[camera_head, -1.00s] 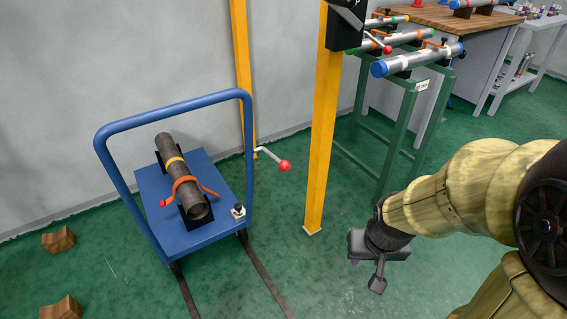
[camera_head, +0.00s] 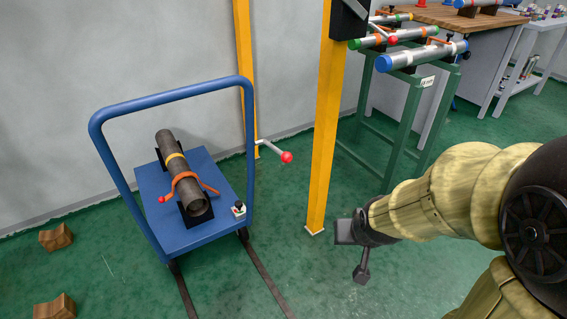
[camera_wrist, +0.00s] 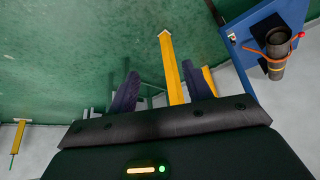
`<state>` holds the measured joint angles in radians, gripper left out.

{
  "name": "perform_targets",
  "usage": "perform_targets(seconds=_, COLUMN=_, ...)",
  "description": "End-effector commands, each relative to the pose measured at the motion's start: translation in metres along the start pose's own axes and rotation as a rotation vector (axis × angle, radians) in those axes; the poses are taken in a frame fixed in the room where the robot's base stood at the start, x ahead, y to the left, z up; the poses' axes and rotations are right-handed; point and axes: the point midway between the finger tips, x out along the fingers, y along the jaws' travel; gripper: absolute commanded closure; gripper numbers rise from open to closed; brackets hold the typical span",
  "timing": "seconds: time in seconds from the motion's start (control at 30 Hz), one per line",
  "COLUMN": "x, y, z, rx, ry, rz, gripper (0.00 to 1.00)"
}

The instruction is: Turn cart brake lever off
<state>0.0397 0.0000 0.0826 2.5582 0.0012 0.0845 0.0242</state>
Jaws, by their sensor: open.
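A blue cart (camera_head: 217,225) with a tall blue push handle stands at left in the head view. A grey lever with a red ball (camera_head: 286,157) sticks out to the right beside the handle's right leg and the rear yellow post. I cannot tell which of these it is fixed to. A small pale block with a dark and red top (camera_head: 239,209) sits on the cart's front right corner. My gripper (camera_head: 350,242) is right of the cart, apart from both.
A dark pipe (camera_head: 181,180) with an orange clamp lies on the cart. A yellow post (camera_head: 325,130) stands between the cart and my arm. A green rack (camera_head: 402,125) with pipes and a wooden-topped bench (camera_head: 430,14) stand behind. Wooden blocks (camera_head: 56,238) lie at left.

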Motion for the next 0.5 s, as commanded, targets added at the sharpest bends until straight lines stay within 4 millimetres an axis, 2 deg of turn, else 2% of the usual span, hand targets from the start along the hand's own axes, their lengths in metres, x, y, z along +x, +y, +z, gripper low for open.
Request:
perform_targets(seconds=0.03, x=0.025, y=-0.004, z=0.0, rx=-0.003, ry=0.066, rz=-0.008, gripper=0.5)
perform_targets(seconds=0.1, x=0.038, y=-0.01, z=-0.011, rx=-0.006, ry=0.163, rz=-0.021, gripper=0.5)
perform_targets(seconds=0.3, x=0.065, y=-0.035, z=-0.04, rx=-0.019, ry=0.436, rz=-0.075, gripper=0.5)
perform_targets(seconds=0.5, x=0.077, y=-0.06, z=-0.06, rx=-0.022, ry=0.707, rz=-0.146, gripper=0.5)
